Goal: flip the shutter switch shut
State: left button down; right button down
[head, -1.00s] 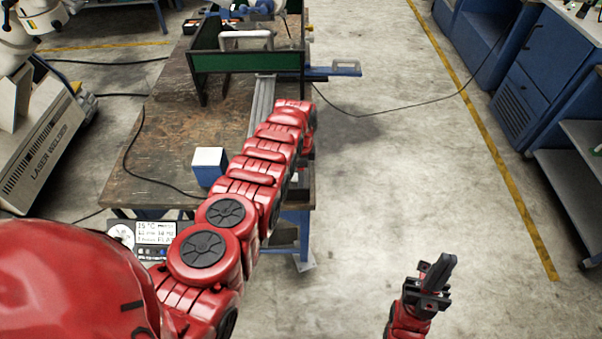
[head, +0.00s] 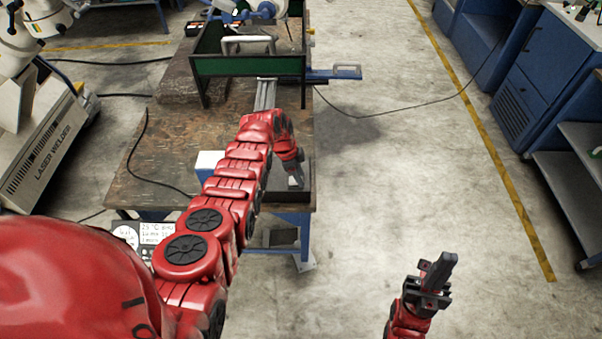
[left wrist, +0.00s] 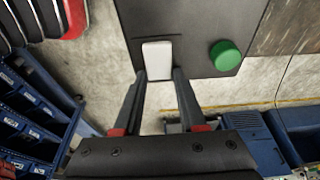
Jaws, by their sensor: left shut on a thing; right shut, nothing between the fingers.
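A pale rectangular switch lever (left wrist: 157,58) stands out on a dark panel (left wrist: 195,22) in the left wrist view. My left gripper (left wrist: 159,75) has one finger on each side of its lower end and is shut on it. In the head view my left gripper (head: 296,181) points down at a dark box (head: 308,196) on the near right corner of the workbench; the lever is too hidden there to make out. My right gripper (head: 437,272) is shut and empty, over open floor at the lower right.
A round green button (left wrist: 225,55) sits right of the lever on the panel.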

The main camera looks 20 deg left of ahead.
pick_arm(q)
jog(key=shift+a+f+h+b, duration=0.25)
jog(key=shift+f+h+b, duration=0.05)
jog(key=shift+b, duration=0.45)
jog(key=shift+s+r+h, duration=0.1)
jog(key=shift+r+h, duration=0.1)
jog(key=shift+h, duration=0.2)
jog(key=shift+r, duration=0.1)
jog(key=shift+c, duration=2.4)
grip_release()
